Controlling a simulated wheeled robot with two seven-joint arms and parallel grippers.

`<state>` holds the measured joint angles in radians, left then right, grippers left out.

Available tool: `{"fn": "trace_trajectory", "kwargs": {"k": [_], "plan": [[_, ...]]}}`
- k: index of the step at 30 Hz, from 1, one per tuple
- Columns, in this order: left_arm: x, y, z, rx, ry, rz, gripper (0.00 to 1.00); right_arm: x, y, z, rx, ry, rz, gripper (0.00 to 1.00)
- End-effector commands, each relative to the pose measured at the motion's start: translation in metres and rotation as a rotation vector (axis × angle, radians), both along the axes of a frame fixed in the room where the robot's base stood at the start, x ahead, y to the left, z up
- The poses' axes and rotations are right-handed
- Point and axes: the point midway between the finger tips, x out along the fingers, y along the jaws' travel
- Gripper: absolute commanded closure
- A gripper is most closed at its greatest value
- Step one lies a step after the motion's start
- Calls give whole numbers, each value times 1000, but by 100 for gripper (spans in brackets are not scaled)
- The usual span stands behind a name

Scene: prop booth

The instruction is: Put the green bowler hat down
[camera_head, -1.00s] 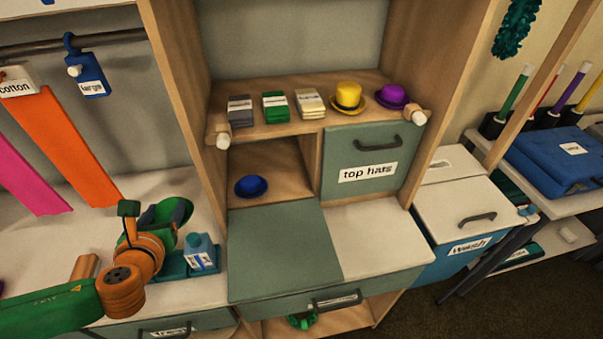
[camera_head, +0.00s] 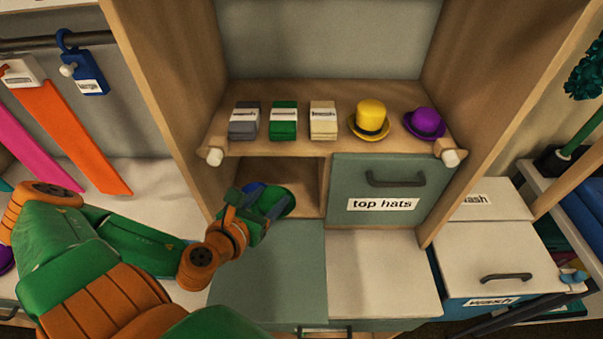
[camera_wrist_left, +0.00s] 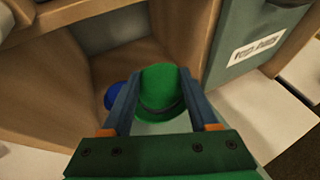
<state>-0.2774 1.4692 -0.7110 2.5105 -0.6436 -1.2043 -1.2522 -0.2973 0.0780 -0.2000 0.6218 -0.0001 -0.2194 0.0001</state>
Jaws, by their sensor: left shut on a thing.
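The green bowler hat (camera_wrist_left: 162,90) is between the two blue fingers of my left gripper (camera_wrist_left: 165,100) in the left wrist view, and the gripper is shut on it. In the head view the hat (camera_head: 277,202) shows partly behind my left gripper (camera_head: 258,204), at the front of the open cubby (camera_head: 308,190) left of the drawer marked "top hats" (camera_head: 390,188). A blue hat (camera_wrist_left: 112,95) is inside the cubby, just left of the green hat and mostly hidden. I cannot tell whether the green hat touches the cubby floor. My right gripper is not in view.
The shelf above holds several folded cloths (camera_head: 284,122), a yellow top hat (camera_head: 370,119) and a purple bowler hat (camera_head: 425,122). The green mat (camera_head: 270,280) and the white counter (camera_head: 380,272) below are clear. The cubby's wooden side walls are close to my gripper.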

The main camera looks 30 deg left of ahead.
Motion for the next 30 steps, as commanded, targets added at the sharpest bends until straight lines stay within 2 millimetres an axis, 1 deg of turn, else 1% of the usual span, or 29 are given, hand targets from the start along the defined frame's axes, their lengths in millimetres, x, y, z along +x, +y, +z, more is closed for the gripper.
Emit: {"fn": "trace_trajectory", "kwargs": {"k": [1, 2, 3, 7, 9, 11, 12, 13, 14, 15, 18, 20, 22, 24, 26, 28, 30], "plan": [[10, 2, -18, 4, -10, 0, 100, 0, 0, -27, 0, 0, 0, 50], [18, 3, -25, 1, -13, -2, 100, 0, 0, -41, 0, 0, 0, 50], [29, 6, -34, 3, -15, -1, 100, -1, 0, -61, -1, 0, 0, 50], [60, 11, -49, 2, -18, 0, 100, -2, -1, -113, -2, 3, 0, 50], [72, 15, -53, 4, -21, 8, 100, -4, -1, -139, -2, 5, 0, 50], [79, 16, -57, 4, -21, 7, 100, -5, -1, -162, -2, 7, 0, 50], [83, 16, -58, 0, -21, 1, 100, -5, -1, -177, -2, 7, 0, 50], [88, 16, -54, -10, -14, 1, 100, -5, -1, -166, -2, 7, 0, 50], [95, 17, -56, -14, -8, 3, 100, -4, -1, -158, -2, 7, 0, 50], [102, 18, -65, -12, -5, 1, 100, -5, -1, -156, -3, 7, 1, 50], [117, 21, -83, -6, -3, 2, 100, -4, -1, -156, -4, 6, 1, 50], [122, 23, -89, -3, -5, 1, 100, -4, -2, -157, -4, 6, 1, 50], [129, 24, -98, -4, -3, 2, 100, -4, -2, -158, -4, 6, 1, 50], [130, 24, -115, -3, 3, 0, 100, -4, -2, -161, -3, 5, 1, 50], [130, 24, -125, -1, 2, 1, 100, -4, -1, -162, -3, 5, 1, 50], [130, 24, -130, 0, -1, -1, 100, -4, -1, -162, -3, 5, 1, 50], [130, 25, -130, 2, -2, -1, 100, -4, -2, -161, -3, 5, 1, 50]]}}
